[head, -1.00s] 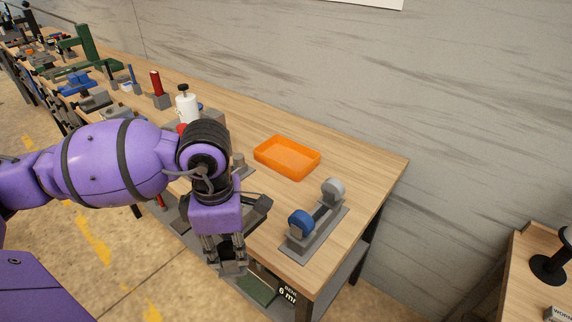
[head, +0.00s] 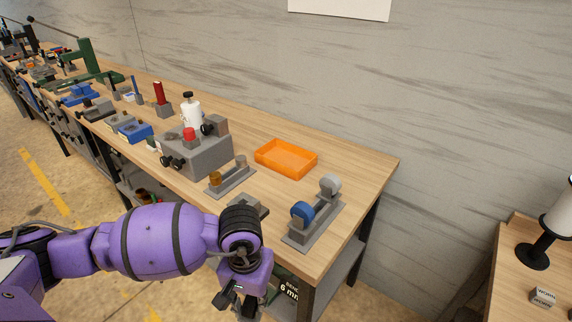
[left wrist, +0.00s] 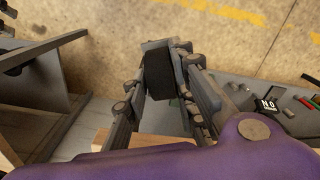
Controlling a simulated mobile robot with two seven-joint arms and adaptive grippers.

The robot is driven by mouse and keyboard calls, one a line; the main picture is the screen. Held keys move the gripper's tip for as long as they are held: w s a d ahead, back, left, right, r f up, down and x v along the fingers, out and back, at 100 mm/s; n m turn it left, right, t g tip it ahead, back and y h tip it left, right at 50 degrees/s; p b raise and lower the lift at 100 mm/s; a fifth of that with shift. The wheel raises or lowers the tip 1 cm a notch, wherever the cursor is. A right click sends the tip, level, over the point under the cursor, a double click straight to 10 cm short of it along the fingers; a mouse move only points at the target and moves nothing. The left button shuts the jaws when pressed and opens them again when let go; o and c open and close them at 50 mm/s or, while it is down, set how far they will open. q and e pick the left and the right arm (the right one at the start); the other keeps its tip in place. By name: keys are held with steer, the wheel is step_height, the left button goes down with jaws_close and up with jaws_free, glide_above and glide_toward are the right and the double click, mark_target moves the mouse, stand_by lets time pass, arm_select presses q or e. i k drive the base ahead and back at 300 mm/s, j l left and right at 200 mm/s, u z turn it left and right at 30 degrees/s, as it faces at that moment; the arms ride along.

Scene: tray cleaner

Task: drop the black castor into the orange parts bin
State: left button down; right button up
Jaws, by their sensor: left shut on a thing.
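The orange parts bin (head: 287,158) is a shallow, empty-looking tray on the wooden workbench, near its back edge. My left gripper (head: 240,302) is low in the head view, in front of the bench's near edge and well apart from the bin. In the left wrist view, my left gripper (left wrist: 165,70) is shut on a dark block-like thing, which looks like the black castor (left wrist: 160,75). A grey part shows at its end. The castor cannot be made out in the head view. My right gripper is not in view.
A grey stand with a blue wheel (head: 302,212) and a grey wheel (head: 330,184) stands right of the arm. A small rack (head: 230,180) and a grey machine box (head: 197,150) stand left of the bin. Bare bench top (head: 355,172) lies right of the bin.

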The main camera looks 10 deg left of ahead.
mark_target(281, 161)
steer(key=k+l+z, duration=0.1)
steer(key=k+z, duration=0.15)
steer(key=k, duration=0.35)
steer(key=z, duration=1.45)
steer(key=k+j+z, duration=0.1)
steer(key=j+z, duration=0.25)
steer(key=k+j+z, duration=0.1)
steer(key=z, duration=0.25)
steer(key=k+j, duration=0.25)
steer(key=j, duration=0.15)
steer(key=k+j, duration=0.25)
steer(key=j, duration=0.2)
steer(key=k+j, duration=0.2)
steer(key=j, duration=0.2)
steer(key=k+j, duration=0.25)
steer(key=j, duration=0.2)
steer(key=k+j, duration=0.25)
steer(key=j, duration=0.15)
steer(key=k+j, duration=0.25)
steer(key=j, duration=0.15)
